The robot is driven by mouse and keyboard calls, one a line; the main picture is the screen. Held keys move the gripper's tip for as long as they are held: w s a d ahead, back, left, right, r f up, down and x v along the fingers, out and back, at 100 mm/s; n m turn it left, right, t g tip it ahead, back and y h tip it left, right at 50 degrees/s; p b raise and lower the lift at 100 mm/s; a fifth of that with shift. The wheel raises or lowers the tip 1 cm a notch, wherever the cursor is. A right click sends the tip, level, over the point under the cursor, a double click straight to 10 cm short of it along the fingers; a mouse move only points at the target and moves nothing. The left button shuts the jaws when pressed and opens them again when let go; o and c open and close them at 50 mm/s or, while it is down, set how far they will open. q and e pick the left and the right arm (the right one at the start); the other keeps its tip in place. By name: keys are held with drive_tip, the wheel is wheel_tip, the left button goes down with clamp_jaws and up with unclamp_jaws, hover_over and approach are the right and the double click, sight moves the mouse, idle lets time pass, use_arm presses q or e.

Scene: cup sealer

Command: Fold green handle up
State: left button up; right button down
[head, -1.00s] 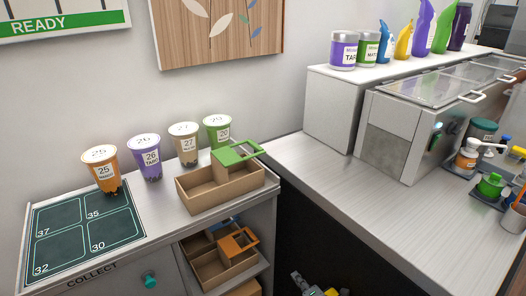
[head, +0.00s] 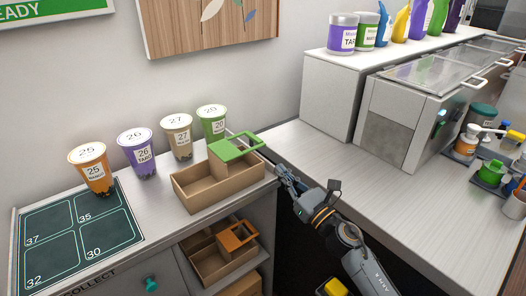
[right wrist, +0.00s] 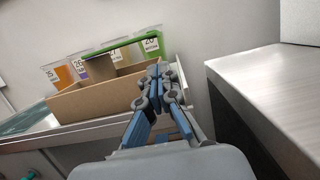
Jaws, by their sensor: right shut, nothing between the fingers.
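A cardboard cup carrier (head: 215,187) stands on the counter, with a green handle (head: 236,146) at its far right side. The handle lies out roughly flat toward the right, past the carrier's divider. In the right wrist view the green handle (right wrist: 124,43) shows as a bar above the carrier (right wrist: 95,99). My right gripper (head: 283,170) is shut and empty, just right of the carrier, near the counter's edge and apart from the handle. In the right wrist view its fingertips (right wrist: 158,72) are together, in front of the carrier's right end. My left gripper is not in view.
Several sealed cups, among them an orange one (head: 92,169) and a green one (head: 212,123), stand behind and left of the carrier. A numbered mat (head: 82,238) lies at left. A carrier with an orange handle (head: 236,236) sits on the shelf below. Another counter (head: 345,165) stands right, across a gap.

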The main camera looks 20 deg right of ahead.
drive_tip(key=p+x, duration=0.2)
drive_tip(key=x, duration=0.6)
drive_tip(key=shift+w+a+r, duration=0.1)
drive_tip(key=shift+w+r, duration=0.05)
drive_tip(key=shift+w, duration=0.2)
drive_tip(key=shift+w+a, duration=0.25)
drive_tip(key=shift+w, duration=0.35)
drive_tip(key=shift+d+r, duration=0.1)
drive_tip(key=shift+d, duration=0.05)
